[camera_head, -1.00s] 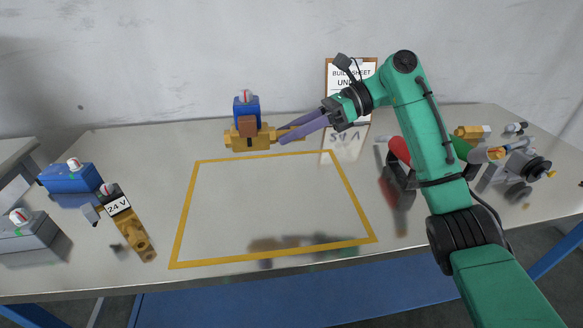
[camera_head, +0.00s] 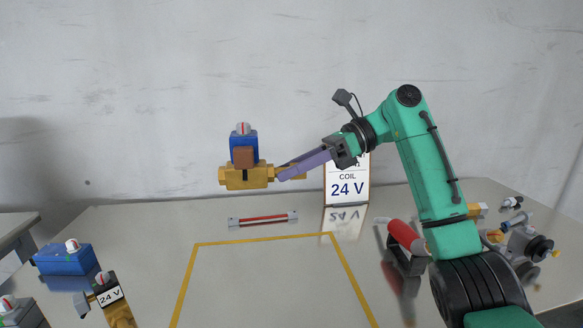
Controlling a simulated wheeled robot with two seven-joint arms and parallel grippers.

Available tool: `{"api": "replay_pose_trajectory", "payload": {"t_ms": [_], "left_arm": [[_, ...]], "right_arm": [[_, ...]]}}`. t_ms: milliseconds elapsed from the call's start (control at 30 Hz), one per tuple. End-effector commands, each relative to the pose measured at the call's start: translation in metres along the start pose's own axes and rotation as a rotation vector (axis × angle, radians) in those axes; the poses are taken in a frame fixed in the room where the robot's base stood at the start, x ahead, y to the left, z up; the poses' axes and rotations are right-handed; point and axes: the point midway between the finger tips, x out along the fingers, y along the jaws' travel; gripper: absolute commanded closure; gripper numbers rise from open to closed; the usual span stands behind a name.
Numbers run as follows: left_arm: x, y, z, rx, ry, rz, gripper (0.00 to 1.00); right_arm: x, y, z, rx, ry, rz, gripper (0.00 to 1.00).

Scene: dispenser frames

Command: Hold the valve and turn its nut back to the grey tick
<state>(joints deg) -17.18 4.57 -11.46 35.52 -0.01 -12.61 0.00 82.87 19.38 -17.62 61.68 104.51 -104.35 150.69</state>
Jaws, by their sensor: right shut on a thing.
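The valve is a brass body (camera_head: 235,178) with a blue coil (camera_head: 244,148) on top and a brown block on the coil's front. A pale round nut (camera_head: 242,128) with a red mark sits on top of the coil. The valve is upright in the air above the back of the table. My right gripper (camera_head: 288,172), with purple fingers, is shut on the right end of the brass body. The grey tick is too small to make out. My left gripper is not in view.
A red rod in grey end blocks (camera_head: 263,220) lies behind the yellow taped outline (camera_head: 262,238). A "COIL 24 V" sign (camera_head: 347,183) stands at the back. Another valve with a 24 V label (camera_head: 110,296) and a blue coil (camera_head: 65,258) are at left. A red-handled item (camera_head: 406,237) is at right.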

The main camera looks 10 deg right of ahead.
Motion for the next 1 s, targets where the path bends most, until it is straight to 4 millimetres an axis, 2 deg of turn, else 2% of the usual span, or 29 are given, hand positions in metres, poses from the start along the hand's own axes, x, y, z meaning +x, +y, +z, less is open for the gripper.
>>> {"api": "replay_pose_trajectory", "payload": {"t_ms": [167,1000], "left_arm": [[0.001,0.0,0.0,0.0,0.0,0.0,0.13],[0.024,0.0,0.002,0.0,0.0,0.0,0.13]], "right_arm": [[0.0,0.0,0.001,-0.002,-0.004,0.0,1.0],[0.015,-0.007,-0.035,-0.002,-0.005,-0.001,1.0]]}}
